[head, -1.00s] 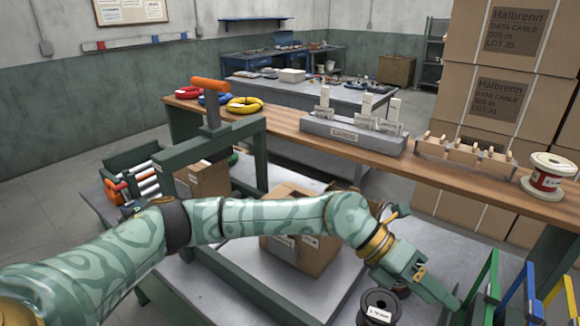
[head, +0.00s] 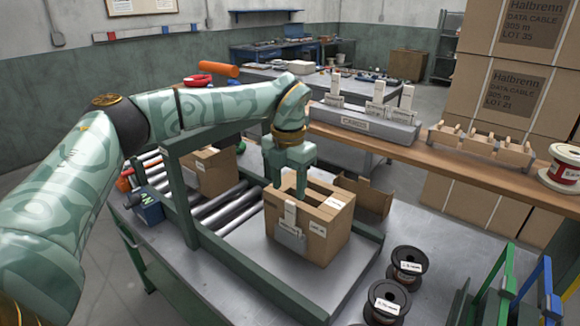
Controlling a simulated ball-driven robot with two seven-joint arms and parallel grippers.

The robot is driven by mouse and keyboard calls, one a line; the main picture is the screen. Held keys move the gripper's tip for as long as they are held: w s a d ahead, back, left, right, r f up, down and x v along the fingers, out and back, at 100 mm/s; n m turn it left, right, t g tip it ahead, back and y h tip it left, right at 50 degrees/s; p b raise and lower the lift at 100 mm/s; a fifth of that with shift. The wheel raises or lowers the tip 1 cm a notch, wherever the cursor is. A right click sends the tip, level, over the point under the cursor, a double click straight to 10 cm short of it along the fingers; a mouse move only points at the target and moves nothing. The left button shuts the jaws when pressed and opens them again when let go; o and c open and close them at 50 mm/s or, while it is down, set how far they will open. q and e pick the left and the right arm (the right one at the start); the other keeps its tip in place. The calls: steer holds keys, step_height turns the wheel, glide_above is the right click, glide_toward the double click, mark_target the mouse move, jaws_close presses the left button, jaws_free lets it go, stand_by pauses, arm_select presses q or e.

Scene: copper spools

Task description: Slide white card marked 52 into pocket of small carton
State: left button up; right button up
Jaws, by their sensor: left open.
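The small carton (head: 336,238) stands open-topped on the grey bench in the middle of the head view. A grey pocket (head: 289,240) is on its front face. A white card (head: 290,215) stands upright at that pocket, its lower end hidden behind the pocket's front. Its number is too small to read. My right gripper is out of view.
A second carton (head: 209,172) sits behind the green frame (head: 181,190) by the rollers. A grey rack (head: 363,124) with white cards stands on the wooden shelf. Two black spools (head: 387,302) (head: 407,268) stand front right, near coloured upright frames.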

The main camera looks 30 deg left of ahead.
mark_target(289, 203)
arm_select(q)
step_height(289, 203, down, 7)
steer(key=shift+f+b, duration=0.15)
steer(key=shift+b, duration=0.75)
steer(key=shift+f, duration=0.65)
steer(key=c, duration=1.1)
steer(key=shift+o, duration=0.2)
steer(key=shift+r+p, duration=1.35)
steer(key=shift+r, duration=0.2)
steer(key=shift+r+p, duration=2.25)
steer(key=shift+p, duration=0.05)
